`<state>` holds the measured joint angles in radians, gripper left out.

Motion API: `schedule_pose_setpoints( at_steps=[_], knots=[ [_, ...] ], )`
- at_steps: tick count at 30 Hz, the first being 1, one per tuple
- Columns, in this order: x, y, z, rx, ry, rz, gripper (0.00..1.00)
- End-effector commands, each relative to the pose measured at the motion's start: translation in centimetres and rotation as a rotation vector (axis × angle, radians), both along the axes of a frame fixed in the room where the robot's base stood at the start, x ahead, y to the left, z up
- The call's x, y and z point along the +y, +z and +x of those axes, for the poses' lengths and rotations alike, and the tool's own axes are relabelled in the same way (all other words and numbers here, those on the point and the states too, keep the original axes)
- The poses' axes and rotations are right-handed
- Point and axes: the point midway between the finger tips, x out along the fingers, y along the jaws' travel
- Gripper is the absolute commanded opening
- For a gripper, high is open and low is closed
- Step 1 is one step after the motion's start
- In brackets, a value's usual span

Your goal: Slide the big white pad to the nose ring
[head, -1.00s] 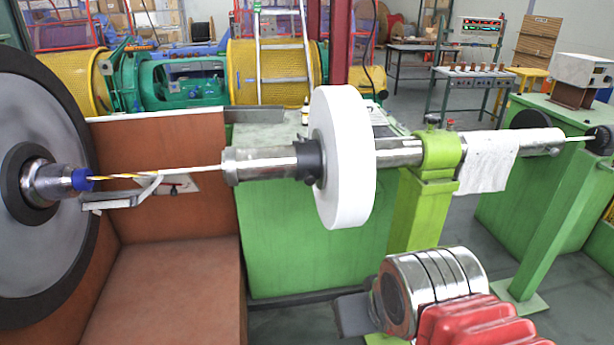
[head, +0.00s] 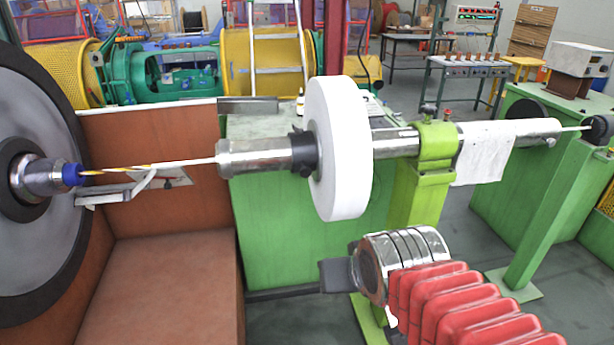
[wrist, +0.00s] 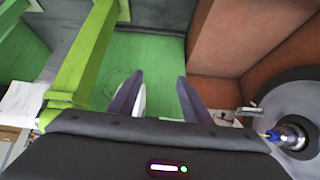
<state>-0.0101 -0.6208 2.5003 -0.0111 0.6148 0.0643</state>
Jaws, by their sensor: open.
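The big white pad (head: 338,150) is a thick upright disc around the horizontal steel shaft, in the middle of the head view. A dark collar (head: 303,153) sits against its left side on a steel sleeve (head: 250,156). Further left, a steel nose with a blue ring (head: 72,174) projects from the large grey disc; I cannot tell which part is called the nose ring. My gripper (wrist: 160,77) is open, with two dark fingers apart in the wrist view. In the head view its dark end (head: 338,275) is below the pad, apart from it.
A green clamp post (head: 432,160) holds the shaft right of the pad, with a white cloth (head: 484,155) hanging beyond. A brown guard box (head: 165,280) lies at lower left. A flat bracket (head: 105,194) stands under the yellow-and-white strand (head: 150,166).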

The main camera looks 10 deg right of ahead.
Motion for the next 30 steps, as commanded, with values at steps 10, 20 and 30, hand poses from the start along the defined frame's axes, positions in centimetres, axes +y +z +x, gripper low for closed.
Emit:
schedule_pose_setpoints(
  at_steps=[10,20,30],
  knots=[
    [0.0,-0.7,9.8,-0.250,-0.053,0.053,0.44],
    [0.0,-1.0,16.7,-0.495,-0.092,0.114,0.44],
    [0.1,-1.4,21.2,-0.745,-0.116,0.193,0.44]
  ],
)
